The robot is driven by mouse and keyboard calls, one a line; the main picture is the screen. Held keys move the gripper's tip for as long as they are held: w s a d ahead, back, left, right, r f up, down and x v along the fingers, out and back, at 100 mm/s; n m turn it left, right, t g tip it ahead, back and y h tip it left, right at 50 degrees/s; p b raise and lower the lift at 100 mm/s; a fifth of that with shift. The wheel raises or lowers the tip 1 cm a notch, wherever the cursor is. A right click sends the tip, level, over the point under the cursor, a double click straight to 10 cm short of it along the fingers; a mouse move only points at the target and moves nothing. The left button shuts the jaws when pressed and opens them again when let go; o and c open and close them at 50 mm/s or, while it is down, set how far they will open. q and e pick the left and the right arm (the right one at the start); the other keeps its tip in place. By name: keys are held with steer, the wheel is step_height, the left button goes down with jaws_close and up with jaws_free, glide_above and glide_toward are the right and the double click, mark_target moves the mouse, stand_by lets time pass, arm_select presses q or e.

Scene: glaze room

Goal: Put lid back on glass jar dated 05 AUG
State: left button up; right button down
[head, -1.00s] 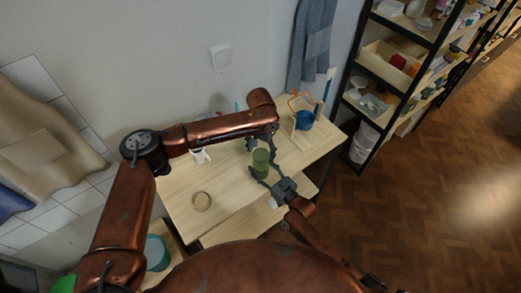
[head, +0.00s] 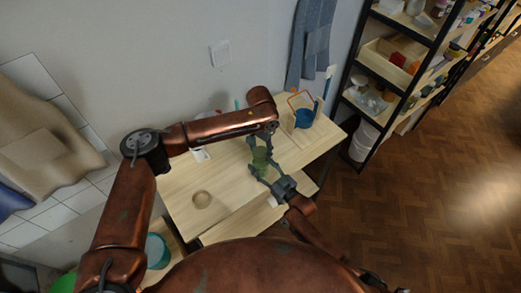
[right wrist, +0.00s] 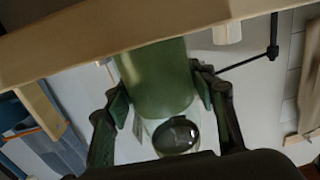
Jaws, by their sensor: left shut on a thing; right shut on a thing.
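A green glass jar (head: 262,170) is held between my two grippers over the table; it also shows large in the right wrist view (right wrist: 155,80). My left gripper (head: 259,148) is shut around its upper part, partly hidden. My right gripper (head: 266,176) is shut on its lower part, with a finger on each side of the jar in the right wrist view. A pale label edge shows there, but no date is readable. A tan, round, lid-like disc or ring (head: 202,199) lies flat on the table, apart from both grippers.
The pale wooden table (head: 225,180) is mostly clear around the disc. A blue bucket (head: 304,118) sits by a wooden stand at its far right end. A black-framed shelf (head: 385,80) stands to the right. A teal container (head: 157,251) is at lower left.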

arm_select(q)
steer(key=m, duration=0.3)
steer(key=o, duration=1.3)
steer(key=shift+r, duration=0.15)
steer(key=shift+r, duration=2.15)
steer(key=shift+c, duration=0.3)
step_height(320, 180, up, 4)
steer(key=shift+f, duration=0.25)
